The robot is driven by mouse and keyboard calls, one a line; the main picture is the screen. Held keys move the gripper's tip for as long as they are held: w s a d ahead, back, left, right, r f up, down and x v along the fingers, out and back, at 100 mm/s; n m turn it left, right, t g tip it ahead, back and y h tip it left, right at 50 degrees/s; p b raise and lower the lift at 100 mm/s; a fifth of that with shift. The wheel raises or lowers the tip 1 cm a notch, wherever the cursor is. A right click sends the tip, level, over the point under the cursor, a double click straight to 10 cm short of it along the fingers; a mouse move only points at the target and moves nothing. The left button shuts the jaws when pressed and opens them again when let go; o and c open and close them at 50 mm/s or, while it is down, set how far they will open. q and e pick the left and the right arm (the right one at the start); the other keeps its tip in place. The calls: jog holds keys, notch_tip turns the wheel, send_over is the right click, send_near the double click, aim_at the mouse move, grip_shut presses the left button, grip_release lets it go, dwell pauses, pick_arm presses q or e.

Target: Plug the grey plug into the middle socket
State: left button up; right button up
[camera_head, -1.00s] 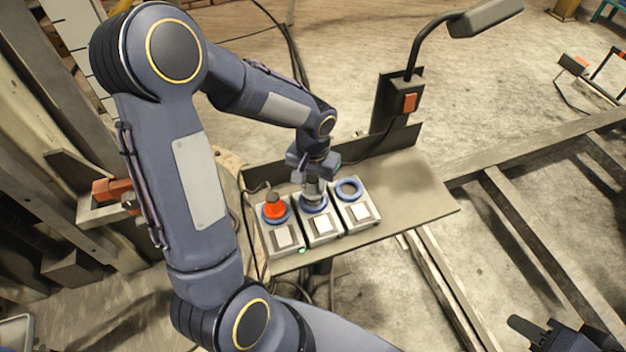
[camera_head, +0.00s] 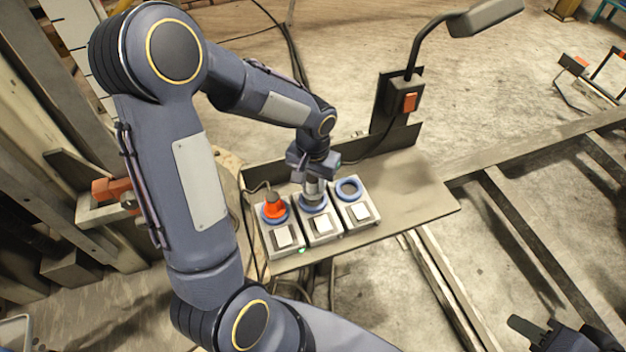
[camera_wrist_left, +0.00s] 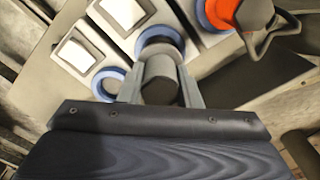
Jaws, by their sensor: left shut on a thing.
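My left gripper (camera_head: 315,180) is shut on the grey plug (camera_head: 313,188), which stands upright at the blue ring of the middle socket (camera_head: 322,224). In the left wrist view the grey plug (camera_wrist_left: 161,78) sits between the two fingers, lined up with the blue-ringed middle socket (camera_wrist_left: 160,38). I cannot tell how deep the plug is in the ring. An orange plug (camera_head: 275,207) sits in the left socket (camera_head: 284,238). The right socket (camera_head: 361,211) has an empty blue ring. My right gripper (camera_head: 545,335) shows only partly at the lower right corner.
The sockets stand on a metal shelf (camera_head: 420,195) with a raised back edge. A lamp (camera_head: 485,18) on a post with an orange switch (camera_head: 409,102) rises behind. Cables hang at the left. The shelf's right part is clear.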

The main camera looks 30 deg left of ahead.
pick_arm(q)
jog(key=shift+f+b, duration=1.3)
jog(key=shift+f, duration=0.2)
dwell(0.6)
dwell(0.3)
jog(key=o, duration=1.2)
jog(key=shift+c, duration=0.2)
jog(key=shift+r+p, duration=0.8)
jog(key=shift+r, duration=3.15)
jog(key=shift+s+r, duration=0.15)
jog(key=shift+r, duration=0.25)
jog(key=s+d+r+t+h+p, duration=0.2)
jog(key=s+r+p, duration=0.3)
jog(key=s+r, duration=0.3)
jog(key=s+d+r+t+h+p, duration=0.1)
jog(key=s+d+r+t+p, duration=0.1)
jog(key=s+r+p, duration=0.4)
notch_tip(320, 180, up, 5)
jog(key=s+t, duration=0.1)
jog(key=s, duration=0.1)
jog(key=shift+s+t+h, duration=0.3)
jog(key=shift+s+h, duration=0.05)
jog(key=shift+h, duration=0.05)
